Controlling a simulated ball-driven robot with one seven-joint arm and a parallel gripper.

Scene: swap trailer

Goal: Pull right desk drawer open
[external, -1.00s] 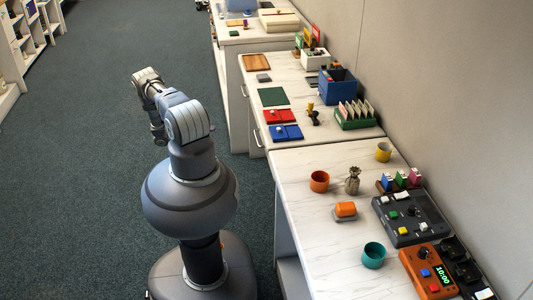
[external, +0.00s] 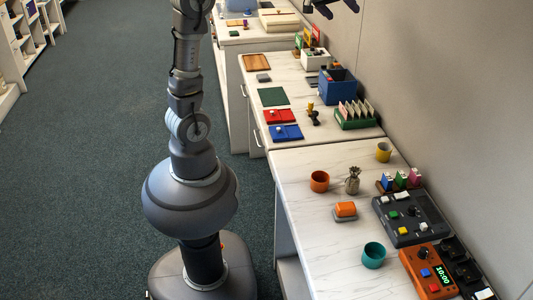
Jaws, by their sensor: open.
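The white marble-topped desk (external: 300,72) stands along the wall in the external view. Its front faces left. Two slim handles show on that front: a nearer one (external: 257,138) and a farther one (external: 244,91). The drawer faces are seen edge-on, and both look closed. My gripper (external: 331,8) shows only in part at the top edge, as dark fingers spread open and empty. It is high up, apart from the handles. My forearm leaves the picture at the top, so the wrist is hidden.
The desk carries red and blue trays (external: 286,132), a blue bin (external: 338,87) and a green card rack (external: 356,116). A nearer counter (external: 300,212) holds cups and control boxes. Dark carpet (external: 110,130) left of the desk is clear.

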